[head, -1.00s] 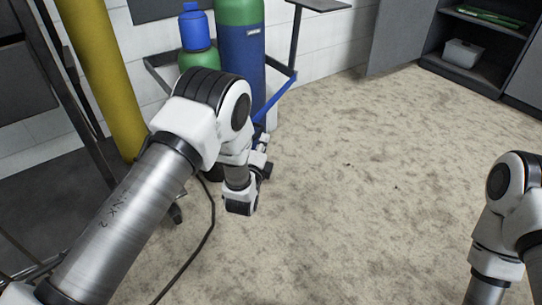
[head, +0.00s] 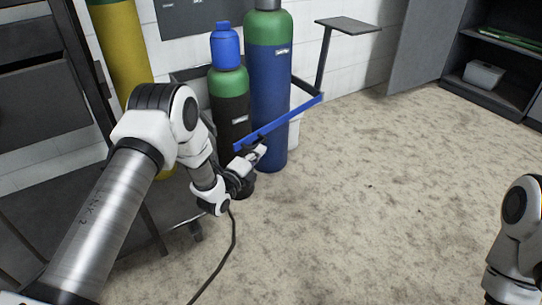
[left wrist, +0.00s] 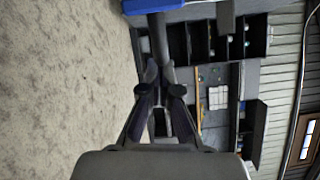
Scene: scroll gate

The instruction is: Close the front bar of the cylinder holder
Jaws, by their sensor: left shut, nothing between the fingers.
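The blue front bar (head: 285,120) of the cylinder holder runs from its right end beside the tall blue cylinder (head: 268,80) down and left, crossing in front of the cylinders. Its free left end is angled out toward me, in front of the smaller dark cylinder with green shoulder and blue cap (head: 229,95). My left gripper (head: 260,150) is shut and empty, close under the bar near its left end; whether it touches is unclear. In the left wrist view, the closed fingers (left wrist: 163,68) point toward a blue piece, likely the bar (left wrist: 155,5). My right gripper is out of view.
A yellow cylinder (head: 120,50) stands at the left behind my left arm. A small dark shelf plate (head: 348,24) on a post is right of the cylinders. An open cabinet (head: 505,65) is far right. The floor in the middle is clear.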

